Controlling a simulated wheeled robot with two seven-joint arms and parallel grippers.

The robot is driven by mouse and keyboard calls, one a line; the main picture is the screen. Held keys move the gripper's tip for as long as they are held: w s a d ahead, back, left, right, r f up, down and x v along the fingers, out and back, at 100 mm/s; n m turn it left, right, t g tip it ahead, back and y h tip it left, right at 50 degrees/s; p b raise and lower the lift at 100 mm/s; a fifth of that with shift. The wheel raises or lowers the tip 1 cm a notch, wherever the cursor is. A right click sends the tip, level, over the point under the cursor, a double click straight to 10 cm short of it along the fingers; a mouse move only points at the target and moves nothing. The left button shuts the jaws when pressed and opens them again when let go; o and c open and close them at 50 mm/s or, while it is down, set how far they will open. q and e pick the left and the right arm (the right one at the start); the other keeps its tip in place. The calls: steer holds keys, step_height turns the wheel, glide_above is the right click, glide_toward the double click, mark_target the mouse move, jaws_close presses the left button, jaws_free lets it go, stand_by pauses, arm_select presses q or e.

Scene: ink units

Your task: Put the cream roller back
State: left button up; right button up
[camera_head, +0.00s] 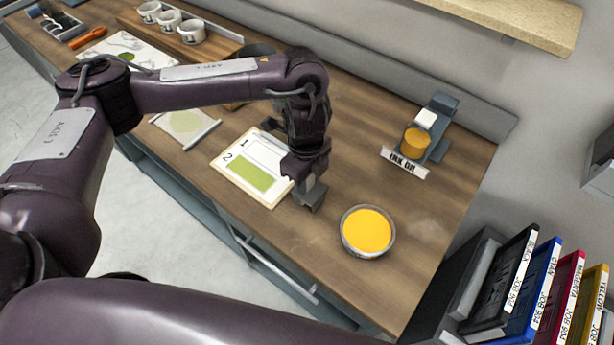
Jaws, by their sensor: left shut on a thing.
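My left gripper (309,194) hangs over the right edge of a numbered card on the wooden bench. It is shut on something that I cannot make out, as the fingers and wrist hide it. A small cream-white piece (426,118) and an orange cylinder (415,141) sit at the unit. I cannot tell whether the cream-white piece is the cream roller. My right gripper is out of view.
A bowl of orange ink (366,230) stands right of the left gripper. The numbered card (222,166) lies on the bench (300,261). White cups (192,32) stand at the back left. Coloured job folders (560,300) stand at the lower right. The bench is clear between bowl and ink unit.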

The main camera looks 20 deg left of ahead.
arm_select(q)
steer(key=shift+s+f+b, duration=0.3)
steer(key=shift+f, duration=0.3)
steer(key=o, duration=1)
steer(key=shift+w+f, duration=0.1)
steer(key=shift+f, duration=0.05)
steer(key=shift+r, duration=0.25)
steer(key=r, duration=0.6)
steer(key=r+p, duration=0.1)
steer(key=r, duration=0.6)
steer(key=shift+w+a, duration=0.15)
steer(key=shift+w, duration=0.05)
